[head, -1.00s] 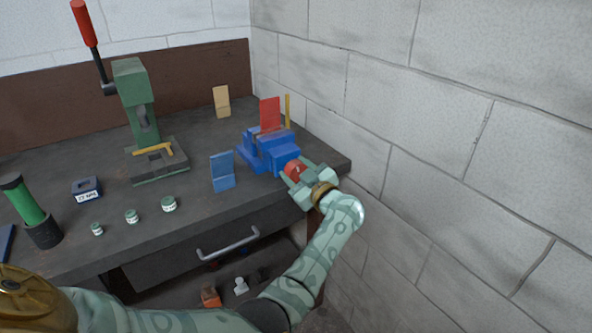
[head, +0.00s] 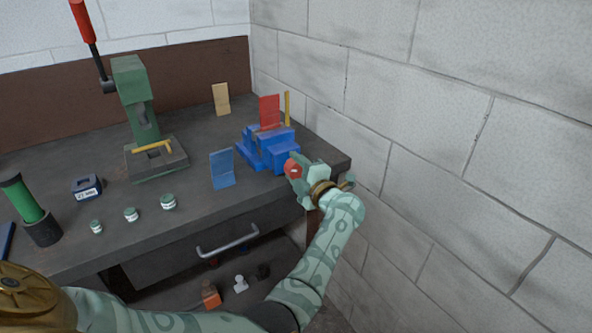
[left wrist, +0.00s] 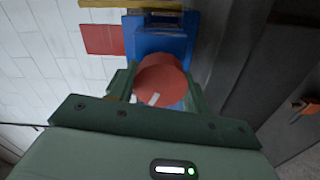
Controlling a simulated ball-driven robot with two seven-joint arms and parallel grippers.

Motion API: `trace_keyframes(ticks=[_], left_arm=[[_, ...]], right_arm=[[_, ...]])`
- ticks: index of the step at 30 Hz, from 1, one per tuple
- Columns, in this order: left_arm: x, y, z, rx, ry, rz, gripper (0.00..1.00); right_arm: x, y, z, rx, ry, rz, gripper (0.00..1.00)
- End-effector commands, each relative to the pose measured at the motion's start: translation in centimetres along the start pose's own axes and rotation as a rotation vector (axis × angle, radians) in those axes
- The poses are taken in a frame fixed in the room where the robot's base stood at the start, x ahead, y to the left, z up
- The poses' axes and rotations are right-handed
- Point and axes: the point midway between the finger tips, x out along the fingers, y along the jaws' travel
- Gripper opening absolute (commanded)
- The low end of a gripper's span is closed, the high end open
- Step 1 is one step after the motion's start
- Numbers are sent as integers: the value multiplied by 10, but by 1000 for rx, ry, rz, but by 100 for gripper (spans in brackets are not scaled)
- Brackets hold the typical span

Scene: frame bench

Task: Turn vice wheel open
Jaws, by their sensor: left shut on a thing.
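The blue vice (head: 268,149) stands near the right front corner of the bench, and a red plate (head: 270,112) shows upright at it. Its red wheel (head: 293,168) faces the front edge. My left gripper (head: 298,172) is shut on the wheel. In the left wrist view the red wheel (left wrist: 161,79) sits between the two green fingers (left wrist: 158,92), with a pale mark low on its face. The blue vice body (left wrist: 158,40) shows behind it. My right gripper is not in view.
A green press (head: 137,110) with a red-handled lever stands at the back left. A blue plate (head: 222,169) stands left of the vice, and small jars (head: 131,214) line the front. A drawer handle (head: 228,241) sticks out below. A block wall (head: 450,130) is close on the right.

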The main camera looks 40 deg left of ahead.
Motion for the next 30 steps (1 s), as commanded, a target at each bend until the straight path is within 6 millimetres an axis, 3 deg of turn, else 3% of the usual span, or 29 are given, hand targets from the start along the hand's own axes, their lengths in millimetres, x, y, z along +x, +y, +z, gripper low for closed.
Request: trace_keyframes(ticks=[30], left_arm=[[0, -8, 2, -962, 1, -5, 25]], right_arm=[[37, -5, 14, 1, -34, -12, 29]])
